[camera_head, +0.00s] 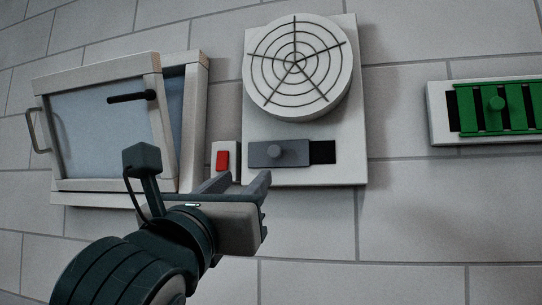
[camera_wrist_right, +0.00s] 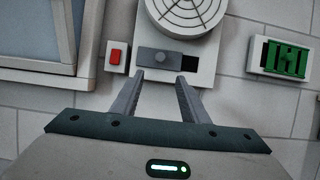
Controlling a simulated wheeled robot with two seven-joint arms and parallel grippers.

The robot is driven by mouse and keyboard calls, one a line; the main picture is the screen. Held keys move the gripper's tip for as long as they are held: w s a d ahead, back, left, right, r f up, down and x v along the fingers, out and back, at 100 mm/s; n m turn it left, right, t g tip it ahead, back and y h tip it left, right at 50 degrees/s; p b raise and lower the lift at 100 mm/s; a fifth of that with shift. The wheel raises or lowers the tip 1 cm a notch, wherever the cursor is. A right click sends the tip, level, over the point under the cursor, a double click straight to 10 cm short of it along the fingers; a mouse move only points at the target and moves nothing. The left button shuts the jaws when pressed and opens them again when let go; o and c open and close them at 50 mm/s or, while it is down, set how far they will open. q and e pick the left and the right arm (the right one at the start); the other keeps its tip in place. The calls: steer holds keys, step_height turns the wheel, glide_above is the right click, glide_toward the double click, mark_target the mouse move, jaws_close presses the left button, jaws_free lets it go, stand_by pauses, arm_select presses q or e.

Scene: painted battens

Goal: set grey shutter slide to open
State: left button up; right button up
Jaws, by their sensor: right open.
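My left gripper is not in view.
A red rocker switch (camera_head: 223,160) on a white box sits just left of the slide. A framed window (camera_head: 105,120) with a black handle stands further left. A green slatted slide (camera_head: 497,104) is at the far right. Bare wall lies below the panel.

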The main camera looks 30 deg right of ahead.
steer(key=shift+d, duration=0.1)
steer(key=p, duration=0.2)
glide_toward(275, 151)
steer(key=p+x, duration=0.4)
steer(key=x, duration=0.4)
steer(key=shift+w, duration=0.1)
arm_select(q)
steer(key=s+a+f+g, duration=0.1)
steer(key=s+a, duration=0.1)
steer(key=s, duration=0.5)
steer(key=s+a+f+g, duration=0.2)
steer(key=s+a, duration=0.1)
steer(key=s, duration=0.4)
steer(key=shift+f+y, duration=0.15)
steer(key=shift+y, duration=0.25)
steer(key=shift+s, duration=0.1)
arm_select(e)
jaws_close()
